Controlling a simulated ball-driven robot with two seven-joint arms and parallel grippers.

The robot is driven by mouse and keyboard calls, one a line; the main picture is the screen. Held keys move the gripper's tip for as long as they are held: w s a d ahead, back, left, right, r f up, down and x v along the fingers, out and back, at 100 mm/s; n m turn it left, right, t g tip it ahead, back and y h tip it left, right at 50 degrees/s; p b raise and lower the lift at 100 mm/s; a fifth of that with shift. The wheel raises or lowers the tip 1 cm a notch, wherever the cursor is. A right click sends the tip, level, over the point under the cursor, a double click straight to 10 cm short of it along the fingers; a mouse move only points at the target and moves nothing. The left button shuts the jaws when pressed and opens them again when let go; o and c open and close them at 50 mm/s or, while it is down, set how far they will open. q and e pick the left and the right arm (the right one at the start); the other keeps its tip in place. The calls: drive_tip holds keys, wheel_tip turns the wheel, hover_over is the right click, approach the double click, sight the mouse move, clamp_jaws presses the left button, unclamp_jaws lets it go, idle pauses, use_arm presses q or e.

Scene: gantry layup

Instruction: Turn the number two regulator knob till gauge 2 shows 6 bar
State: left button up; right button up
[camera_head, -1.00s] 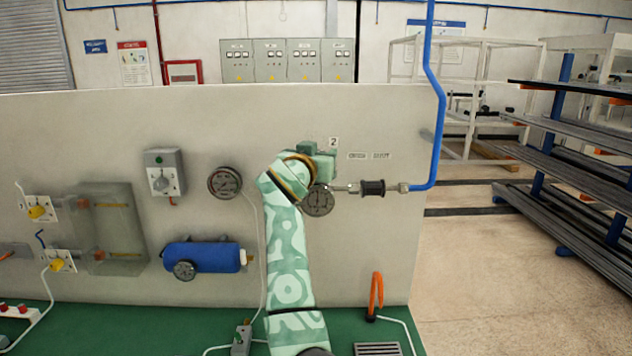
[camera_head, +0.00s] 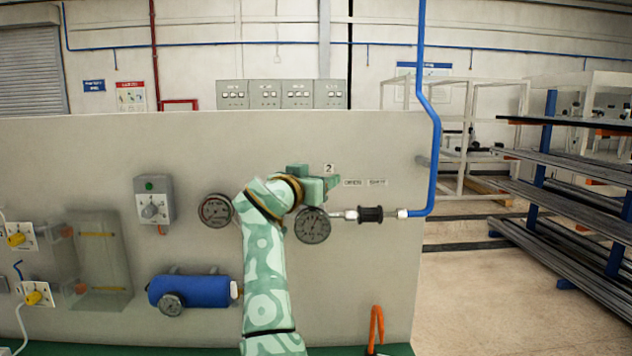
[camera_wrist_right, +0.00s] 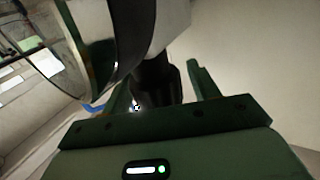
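The number 2 label (camera_head: 328,168) is on the grey panel (camera_head: 90,150). My right gripper (camera_head: 325,187) is just below it, in front of the panel. A round gauge (camera_head: 312,226) hangs just below the gripper; its needle is too small to read. The regulator knob is hidden by my gripper in the head view. In the right wrist view a black knob-like part (camera_wrist_right: 156,78) stands between the two fingers of my open right gripper (camera_wrist_right: 140,90), with a gap on the left side. A large metal-rimmed round body (camera_wrist_right: 105,45) is close at upper left. My left gripper is not in view.
A black fitting (camera_head: 370,214) and a blue pipe (camera_head: 432,150) are right of the gauge. Another gauge (camera_head: 215,210), a grey switch box (camera_head: 154,200) and a blue cylinder (camera_head: 195,291) are to the left.

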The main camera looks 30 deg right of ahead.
drive_tip(key=shift+f, duration=0.1)
drive_tip(key=shift+s+a, duration=0.15)
drive_tip(key=shift+a, duration=0.15)
drive_tip(key=b+v, duration=0.1)
drive_tip(key=v, duration=1.4)
drive_tip(key=shift+s+a, duration=0.2)
drive_tip(key=shift+a, duration=0.1)
